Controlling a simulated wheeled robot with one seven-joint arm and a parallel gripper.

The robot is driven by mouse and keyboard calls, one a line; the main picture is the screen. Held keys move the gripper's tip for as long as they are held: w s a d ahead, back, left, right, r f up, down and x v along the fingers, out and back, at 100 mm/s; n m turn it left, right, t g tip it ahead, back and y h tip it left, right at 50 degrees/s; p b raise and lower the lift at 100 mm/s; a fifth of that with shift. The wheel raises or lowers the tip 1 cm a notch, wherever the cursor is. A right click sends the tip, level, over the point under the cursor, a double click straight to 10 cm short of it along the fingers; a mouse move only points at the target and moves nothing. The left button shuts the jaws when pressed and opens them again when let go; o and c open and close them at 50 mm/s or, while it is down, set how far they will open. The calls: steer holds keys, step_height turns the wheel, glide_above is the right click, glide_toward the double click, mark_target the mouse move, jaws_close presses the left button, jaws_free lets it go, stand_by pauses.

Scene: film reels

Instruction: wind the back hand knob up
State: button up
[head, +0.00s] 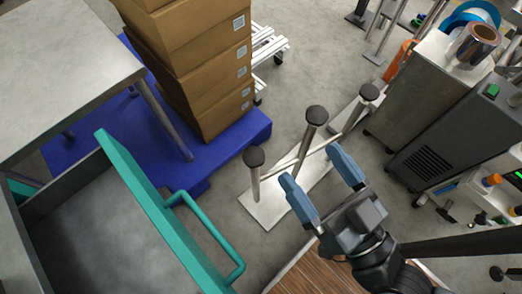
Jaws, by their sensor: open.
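Three dark round knobs top upright metal posts in a slanting row. The back hand knob (369,92) seems to be the farthest one, at the upper right of the row. The middle knob (316,115) and the near left knob (254,157) are also in plain view. My gripper (309,164) has two blue fingers spread wide apart with nothing between them. It points toward the row and lies below the middle knob in the picture. It appears apart from all the knobs; its height relative to them is hard to tell.
The posts rise from a pale base plate (271,212). A teal-edged drawer (150,190) with a handle is at left. Stacked cartons (205,75) stand on a blue pallet (245,133). Grey machines (440,120) stand at right.

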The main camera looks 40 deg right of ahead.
steer(key=w+f+m+g+h+b, duration=0.2)
steer(key=w+f+m+h+b, duration=0.25)
steer(key=f, duration=0.35)
steer(key=w+f+m+g+h+b, duration=0.2)
steer(key=w+f+m+h+b, duration=0.2)
steer(key=f+h, duration=0.25)
steer(key=g+h+b, duration=0.2)
steer(key=g+b, duration=0.6)
steer(key=g, duration=0.1)
glide_toward(257, 153)
step_height(257, 153, down, 2)
steer(key=w+d, duration=0.2)
steer(key=shift+m, duration=0.45)
steer(key=shift+s+x, duration=0.15)
steer(key=shift+x, duration=1.85)
steer(key=shift+s+x, duration=0.2)
steer(key=shift+x, duration=1.8)
steer(key=shift+d+r, duration=0.1)
steer(key=shift+d, duration=0.05)
steer(key=c, duration=1)
steer(key=shift+o, duration=0.2)
steer(key=shift+r+t+p, duration=0.15)
steer(key=shift+t+p, duration=0.15)
steer(key=shift+p, duration=0.1)
